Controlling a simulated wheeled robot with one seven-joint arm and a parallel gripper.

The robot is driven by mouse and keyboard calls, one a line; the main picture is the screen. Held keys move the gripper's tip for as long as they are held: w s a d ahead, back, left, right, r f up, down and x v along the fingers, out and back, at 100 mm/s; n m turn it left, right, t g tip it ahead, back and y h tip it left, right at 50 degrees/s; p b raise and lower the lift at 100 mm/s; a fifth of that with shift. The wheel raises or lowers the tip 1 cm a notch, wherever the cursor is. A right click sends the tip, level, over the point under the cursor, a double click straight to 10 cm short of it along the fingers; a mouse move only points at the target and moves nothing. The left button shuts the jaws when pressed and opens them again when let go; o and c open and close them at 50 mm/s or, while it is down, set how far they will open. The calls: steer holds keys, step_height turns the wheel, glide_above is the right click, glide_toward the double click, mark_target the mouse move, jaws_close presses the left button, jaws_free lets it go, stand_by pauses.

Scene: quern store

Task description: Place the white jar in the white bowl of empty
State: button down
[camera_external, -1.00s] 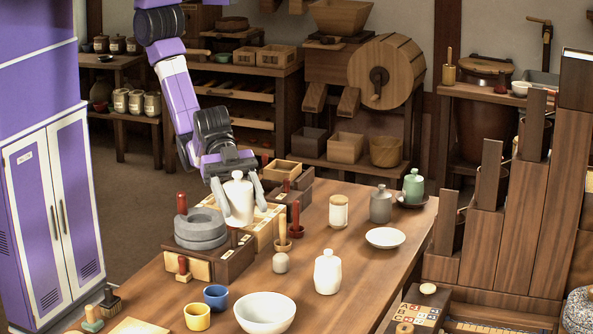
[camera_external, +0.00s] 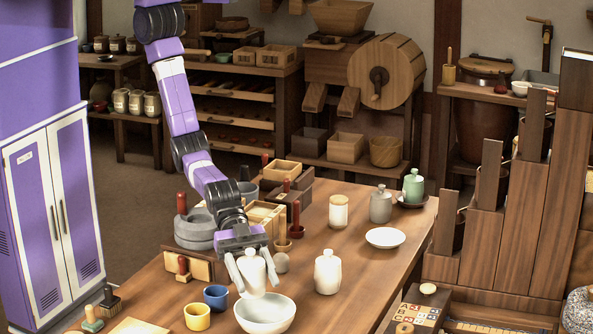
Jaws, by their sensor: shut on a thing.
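My gripper (camera_external: 250,275) is shut on a white jar (camera_external: 252,272) and holds it upright, with a finger on each side. The white bowl (camera_external: 266,316) stands on the table at the front, and the held jar's bottom is over or just behind its far rim. I cannot tell if the jar touches the bowl. The visible inside of the bowl looks empty. A second white jar (camera_external: 327,273) stands on the table to the right, apart from my gripper.
A blue cup (camera_external: 216,297) and a yellow cup (camera_external: 197,317) stand left of the bowl. A grey stone quern (camera_external: 195,232) and wooden boxes (camera_external: 262,214) are behind. A white plate (camera_external: 385,237) lies farther right. The table's right front is clear.

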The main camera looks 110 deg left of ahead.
mark_target(256, 296)
steer(key=shift+f, duration=2.1)
steer(key=shift+f, duration=0.1)
steer(key=shift+f+b, duration=0.35)
steer(key=shift+b, duration=0.15)
steer(key=shift+f, duration=0.1)
steer(key=shift+c, duration=2.3)
jaws_free()
